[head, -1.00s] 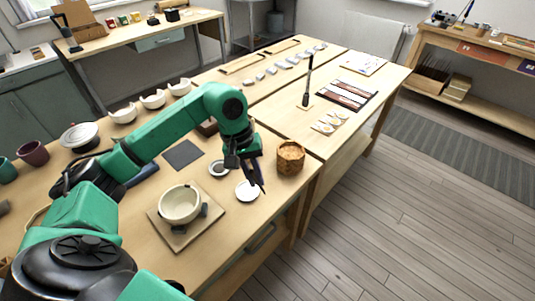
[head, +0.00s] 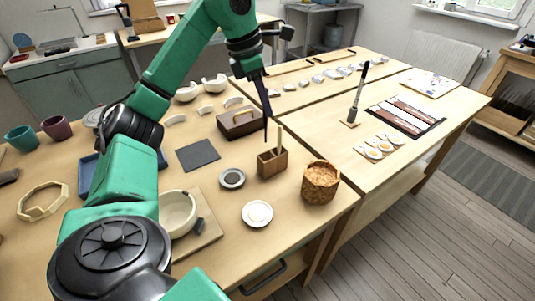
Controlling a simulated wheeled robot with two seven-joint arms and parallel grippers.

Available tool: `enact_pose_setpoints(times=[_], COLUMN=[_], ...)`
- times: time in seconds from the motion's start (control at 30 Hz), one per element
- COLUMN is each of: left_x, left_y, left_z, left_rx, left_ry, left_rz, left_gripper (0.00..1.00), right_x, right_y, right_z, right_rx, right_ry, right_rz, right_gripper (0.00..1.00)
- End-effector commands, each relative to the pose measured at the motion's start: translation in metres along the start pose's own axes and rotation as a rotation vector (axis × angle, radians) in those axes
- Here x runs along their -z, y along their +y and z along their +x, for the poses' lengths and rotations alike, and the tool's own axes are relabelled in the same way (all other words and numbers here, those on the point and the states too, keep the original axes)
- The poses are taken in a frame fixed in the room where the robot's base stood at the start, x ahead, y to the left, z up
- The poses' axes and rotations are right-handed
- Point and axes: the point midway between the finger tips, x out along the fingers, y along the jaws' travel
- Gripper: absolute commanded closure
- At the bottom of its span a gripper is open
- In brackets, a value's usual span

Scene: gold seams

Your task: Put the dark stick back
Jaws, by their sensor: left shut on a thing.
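My left gripper (head: 265,106) is shut on the dark stick (head: 267,130), a thin, near-black rod that hangs down almost upright from the jaws. Its upper part is hidden between the fingers. The stick's lower end shows just above or behind the near-left part of a small wooden holder (head: 271,164); I cannot tell whether it is inside the opening. A pale stick (head: 279,138) stands in the holder's right part. My right gripper is not in view.
A small dish with dark content (head: 232,178), a white dish (head: 257,213) and a cork-like pot (head: 320,182) stand close around the holder. A cream bowl (head: 178,213) sits on a board nearby. Behind are a wooden block with a handle (head: 239,123) and a dark mat (head: 198,155).

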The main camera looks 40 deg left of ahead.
Motion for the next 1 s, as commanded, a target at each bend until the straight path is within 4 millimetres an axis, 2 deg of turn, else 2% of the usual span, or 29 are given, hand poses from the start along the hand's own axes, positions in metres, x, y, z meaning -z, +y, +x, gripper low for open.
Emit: enact_pose_setpoints(times=[0.03,0.13,0.2,0.37,0.5,0.87,0.9,0.97,1.0], left_x=[0.008,0.016,0.019,0.024,0.031,0.033,0.033,0.033,0.032], left_y=[0.0,0.0,0.0,0.0,0.0,0.0,0.0,0.0,0.0], left_z=[0.023,0.049,0.062,0.08,0.106,0.113,0.114,0.113,0.113], left_rx=[0.001,0.0,0.001,0.0,0.0,-0.001,-0.001,-0.001,-0.001], left_ry=[0.005,0.006,0.004,0.001,0.002,-0.002,-0.002,-0.002,-0.002], left_rz=[-0.001,-0.001,0.001,0.002,0.002,0.004,0.004,0.004,0.004], left_gripper=[1.0,1.0,1.0,1.0,1.0,1.0,0.83,0.6,0.57], right_x=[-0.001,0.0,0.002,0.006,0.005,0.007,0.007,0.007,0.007], right_y=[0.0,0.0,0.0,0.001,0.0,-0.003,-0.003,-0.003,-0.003], right_z=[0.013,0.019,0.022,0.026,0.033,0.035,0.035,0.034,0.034], right_rx=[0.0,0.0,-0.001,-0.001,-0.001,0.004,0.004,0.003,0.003], right_ry=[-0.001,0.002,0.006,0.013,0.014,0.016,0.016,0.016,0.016], right_rz=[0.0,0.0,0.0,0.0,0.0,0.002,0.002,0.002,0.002], right_gripper=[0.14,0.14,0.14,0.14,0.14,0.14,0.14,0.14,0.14])
